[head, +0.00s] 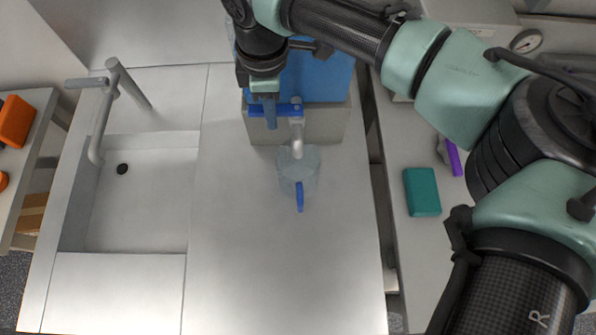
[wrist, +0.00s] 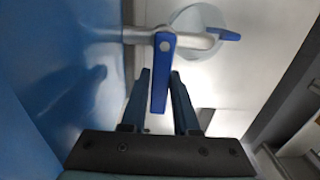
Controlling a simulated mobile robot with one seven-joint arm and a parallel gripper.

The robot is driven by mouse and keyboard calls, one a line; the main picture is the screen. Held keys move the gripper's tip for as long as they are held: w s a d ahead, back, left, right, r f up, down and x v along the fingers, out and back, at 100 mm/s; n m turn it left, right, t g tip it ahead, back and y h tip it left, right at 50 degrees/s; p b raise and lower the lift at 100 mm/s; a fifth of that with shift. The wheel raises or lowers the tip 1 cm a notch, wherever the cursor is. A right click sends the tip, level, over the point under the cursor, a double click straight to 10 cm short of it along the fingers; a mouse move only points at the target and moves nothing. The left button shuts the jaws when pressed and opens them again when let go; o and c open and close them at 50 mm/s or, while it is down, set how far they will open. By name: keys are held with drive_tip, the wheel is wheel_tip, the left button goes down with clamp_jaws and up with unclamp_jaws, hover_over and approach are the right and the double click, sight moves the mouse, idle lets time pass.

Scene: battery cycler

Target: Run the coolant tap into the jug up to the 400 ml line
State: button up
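The coolant tap (head: 297,135) comes out of the front of the blue-and-grey coolant unit (head: 325,80). Its blue lever (head: 287,108) points left, crosswise to the silver spout. The clear jug (head: 306,172) stands upright under the spout, its blue handle toward the front. I cannot make out its level lines or any liquid in it. My gripper (head: 270,117) is at the lever. In the wrist view my open fingers (wrist: 160,98) straddle the blue lever (wrist: 159,85), with gaps on both sides near its end. The jug (wrist: 195,18) shows beyond the spout, partly hidden by it.
A sink (head: 140,215) with its own grey faucet (head: 100,125) is set into the counter at left. The counter in front of the jug is clear. A teal block (head: 422,192) and a purple item (head: 453,158) are on the right bench, across a gap.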

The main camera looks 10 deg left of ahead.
drive_tip(key=shift+s+d+r+n+p, duration=0.1)
drive_tip(key=shift+s+n+p, duration=0.35)
drive_tip(key=shift+n, duration=0.45)
drive_tip(key=n, duration=0.2)
drive_tip(key=s+d+n+p, duration=0.1)
drive_tip(key=n, duration=0.1)
drive_tip(key=shift+s+n, duration=0.1)
drive_tip(key=shift+n, duration=0.2)
